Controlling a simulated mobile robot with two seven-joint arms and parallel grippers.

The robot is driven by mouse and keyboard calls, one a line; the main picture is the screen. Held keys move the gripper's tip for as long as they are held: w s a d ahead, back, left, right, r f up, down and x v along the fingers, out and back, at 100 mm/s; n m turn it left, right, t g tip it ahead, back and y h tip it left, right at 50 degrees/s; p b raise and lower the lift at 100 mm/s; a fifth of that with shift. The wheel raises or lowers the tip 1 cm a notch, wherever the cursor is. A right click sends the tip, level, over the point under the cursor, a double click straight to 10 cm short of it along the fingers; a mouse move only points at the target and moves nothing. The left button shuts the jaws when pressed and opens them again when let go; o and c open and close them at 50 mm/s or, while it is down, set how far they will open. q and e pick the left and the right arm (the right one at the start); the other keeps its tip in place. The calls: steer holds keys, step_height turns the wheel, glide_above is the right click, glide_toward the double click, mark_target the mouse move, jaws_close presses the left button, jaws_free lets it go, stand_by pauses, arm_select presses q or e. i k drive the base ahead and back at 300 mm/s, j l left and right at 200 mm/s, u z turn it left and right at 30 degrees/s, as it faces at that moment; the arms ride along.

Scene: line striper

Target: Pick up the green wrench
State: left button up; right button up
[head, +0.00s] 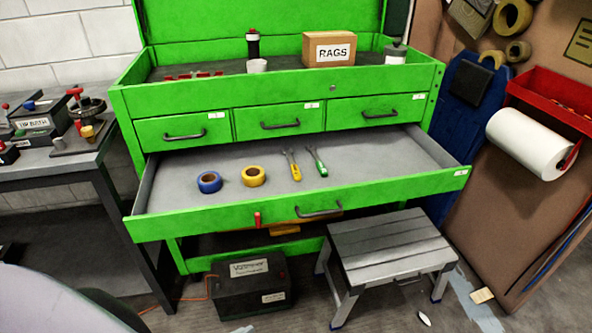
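The green wrench (317,162) lies in the pulled-out drawer (380,160) of the green tool chest, right of the middle. Its green handle points toward the drawer front and its metal end points to the back. A similar wrench with a yellow handle (295,172) lies just left of it, apart from it. Neither gripper is in view. A pale rounded shape at the bottom left edge may be part of me.
A blue tape roll (209,182) and a yellow tape roll (253,176) sit left of the wrenches. The drawer's right side is bare. A grey step stool (385,244) and a black battery box (247,290) stand below. A paper roll (530,143) hangs at the right.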

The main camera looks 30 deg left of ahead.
mark_target(319, 165)
steer(key=u, duration=1.45)
steer(key=i, duration=0.4)
steer(key=z, duration=1.05)
